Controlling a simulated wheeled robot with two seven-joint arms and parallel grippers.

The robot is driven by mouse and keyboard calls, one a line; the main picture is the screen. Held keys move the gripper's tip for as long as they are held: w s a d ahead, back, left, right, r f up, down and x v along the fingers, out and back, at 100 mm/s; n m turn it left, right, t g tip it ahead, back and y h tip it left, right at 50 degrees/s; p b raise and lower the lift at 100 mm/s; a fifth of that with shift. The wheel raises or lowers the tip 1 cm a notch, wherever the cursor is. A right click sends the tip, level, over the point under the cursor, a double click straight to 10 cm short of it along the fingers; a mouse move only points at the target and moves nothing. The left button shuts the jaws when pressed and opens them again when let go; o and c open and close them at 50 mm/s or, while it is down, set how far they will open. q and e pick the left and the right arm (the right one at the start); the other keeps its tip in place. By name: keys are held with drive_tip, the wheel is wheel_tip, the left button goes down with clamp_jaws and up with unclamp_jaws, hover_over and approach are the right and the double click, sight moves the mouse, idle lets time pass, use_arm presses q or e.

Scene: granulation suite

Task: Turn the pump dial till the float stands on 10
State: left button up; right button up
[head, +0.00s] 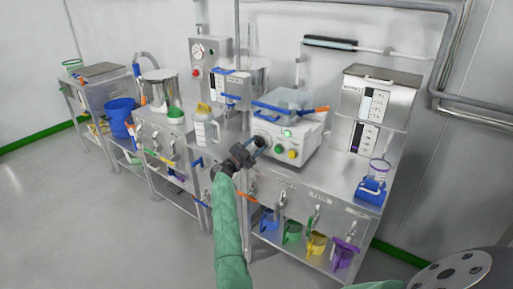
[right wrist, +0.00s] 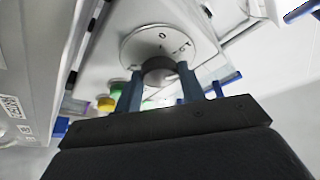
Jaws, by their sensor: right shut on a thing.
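The pump is a white bench unit (head: 303,133) with green and yellow buttons on its front, standing on the steel bench. Its dial has a round pale face with dark marks (right wrist: 133,44) and a dark grey knob (right wrist: 158,71). My right gripper (head: 258,145) reaches the left part of the pump's front and covers much of the dial in the head view. In the right wrist view its two fingers (right wrist: 159,77) stand on either side of the knob, shut on it. The float and its reading cannot be made out. My left gripper is not in view.
A steel cabinet with scale panels (head: 378,100) stands right of the pump. A clear cylinder on a blue base (head: 372,190) is at the bench's right end. Pots and a jug (head: 206,130) stand left.

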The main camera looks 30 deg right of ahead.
idle(0.3)
drive_tip(key=o, duration=1)
drive_tip(key=shift+c, duration=0.2)
